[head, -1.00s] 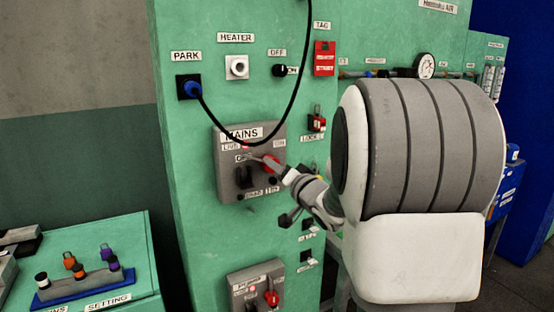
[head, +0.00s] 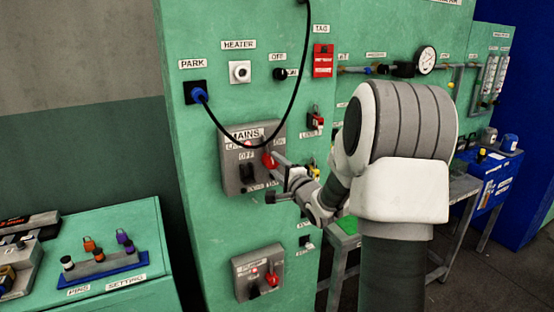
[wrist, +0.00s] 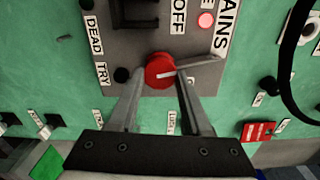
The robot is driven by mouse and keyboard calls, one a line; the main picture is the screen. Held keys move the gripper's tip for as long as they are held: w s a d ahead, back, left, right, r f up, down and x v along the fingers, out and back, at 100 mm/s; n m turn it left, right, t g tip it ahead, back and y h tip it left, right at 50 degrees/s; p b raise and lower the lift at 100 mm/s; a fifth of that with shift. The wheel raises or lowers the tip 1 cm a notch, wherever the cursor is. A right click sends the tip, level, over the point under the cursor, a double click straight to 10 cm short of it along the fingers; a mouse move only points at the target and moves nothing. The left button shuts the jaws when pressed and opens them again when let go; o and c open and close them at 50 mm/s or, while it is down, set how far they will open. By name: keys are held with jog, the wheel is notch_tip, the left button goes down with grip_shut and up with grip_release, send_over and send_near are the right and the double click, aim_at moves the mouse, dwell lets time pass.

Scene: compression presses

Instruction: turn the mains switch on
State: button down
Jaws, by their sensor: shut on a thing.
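The mains switch is a grey box (head: 230,180) on the green panel, labelled MAINS, with OFF and ON labels. Its round red knob (head: 268,160) sits on the right of the box. In the head view my gripper (head: 281,167) reaches the knob from the lower right. A red lamp (wrist: 206,20) beside the MAINS label is lit.
A black cable hangs in a loop from the blue plug (head: 199,95) at PARK, passing across the box's top. A dark block (wrist: 135,10) projects from the box near the knob. A second grey switch box (head: 258,272) with a red knob is below. A red tag (head: 323,60) is above.

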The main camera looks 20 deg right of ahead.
jog(key=shift+r+m+p, duration=0.1)
jog(key=shift+m+p, duration=0.6)
jog(key=shift+m, duration=0.5)
jog(key=shift+c, duration=1.7)
grip_release()
jog(key=shift+s, duration=0.1)
jog(key=s+b, duration=0.1)
jog(key=s, duration=1.6)
jog(key=shift+d, duration=0.25)
